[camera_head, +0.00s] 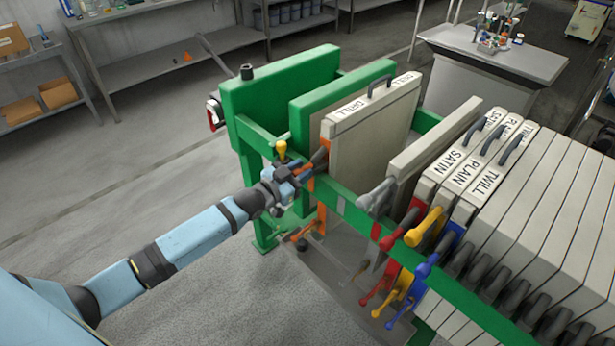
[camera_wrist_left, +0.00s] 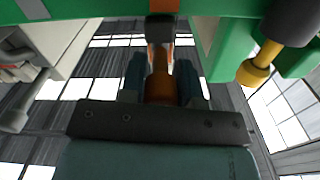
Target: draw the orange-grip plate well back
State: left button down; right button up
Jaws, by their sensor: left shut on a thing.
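My left gripper (camera_head: 297,172) is shut on the orange grip (camera_wrist_left: 160,85), which shows between its fingers in the left wrist view. The grip is on the side of a pale plate (camera_head: 365,135) with a dark top handle and a label that seems to read DRILL. An orange strip (camera_head: 321,195) runs down below the plate's near corner. The plate hangs upright close to the green slab (camera_head: 345,90), with a gap on its right side. My right gripper is not in view.
Right of the gap stands a plain pale plate (camera_head: 432,140), then a tight pack with SATIN, PLAIN and TWILL labels. Grey, red, yellow and blue grips (camera_head: 425,226) stick out along the green rail (camera_head: 375,225). A yellow knob (camera_head: 281,148) stands beside my gripper.

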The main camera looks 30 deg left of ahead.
pick_arm(q)
jog(key=shift+w+a+r, duration=0.1)
jog(key=shift+a, duration=0.15)
jog(key=c, duration=0.8)
grip_release()
jog(key=shift+c, duration=0.2)
jog(key=shift+s+a, duration=0.1)
jog(key=shift+s, duration=0.3)
jog(key=v, duration=1.3)
